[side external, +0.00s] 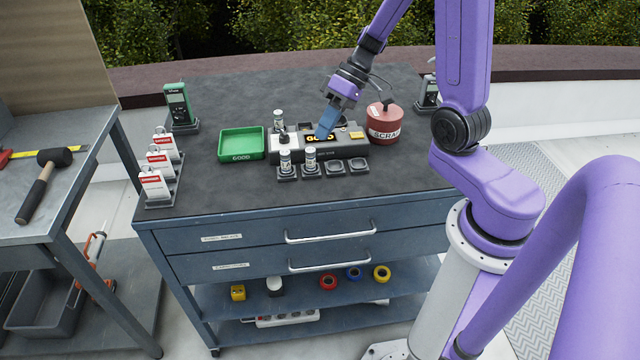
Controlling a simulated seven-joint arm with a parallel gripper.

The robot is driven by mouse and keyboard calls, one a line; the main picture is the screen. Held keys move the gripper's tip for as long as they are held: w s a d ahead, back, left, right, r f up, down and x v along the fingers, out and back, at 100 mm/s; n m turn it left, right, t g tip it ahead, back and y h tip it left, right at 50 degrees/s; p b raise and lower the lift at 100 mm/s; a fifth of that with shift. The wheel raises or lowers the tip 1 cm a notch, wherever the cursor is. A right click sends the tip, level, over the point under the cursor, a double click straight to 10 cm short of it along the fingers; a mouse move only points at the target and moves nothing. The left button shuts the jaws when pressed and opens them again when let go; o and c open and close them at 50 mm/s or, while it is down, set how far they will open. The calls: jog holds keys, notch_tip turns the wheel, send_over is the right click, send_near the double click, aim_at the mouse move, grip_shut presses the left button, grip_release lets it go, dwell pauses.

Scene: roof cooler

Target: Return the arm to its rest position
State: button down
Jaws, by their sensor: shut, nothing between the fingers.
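My gripper (326,124) is shut with nothing between its fingers. It points down at the tester (345,145), a dark and light grey block whose display shows lit yellow lettering, partly hidden by the gripper. Whether the fingertips touch the tester I cannot tell. My purple arm comes in from the upper right. Two small white-labelled cylinders (310,158) stand in sockets in front of the tester, and two sockets to their right are empty. Another cylinder (278,119) stands behind the tester's left end.
A green tray (243,143) marked GOOD looks empty. A red SCRAP can (384,124) stands close right of my gripper. A green meter (178,104) and red-and-white tags (155,184) stand at the left. The dark worktop (225,190) is clear at the front left and back.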

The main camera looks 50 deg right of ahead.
jog(key=s+a+r+n+h, duration=0.2)
jog(key=s+n, duration=0.3)
jog(key=s, duration=0.5)
jog(key=s+a+r+n+g+h, duration=0.1)
jog(key=s+a+n+h, duration=0.3)
jog(key=s, duration=0.7)
jog(key=shift+s+a+r+n+g+h, duration=0.25)
jog(key=shift+a+r+n+g+h, duration=0.05)
jog(key=shift+a+r+n, duration=0.45)
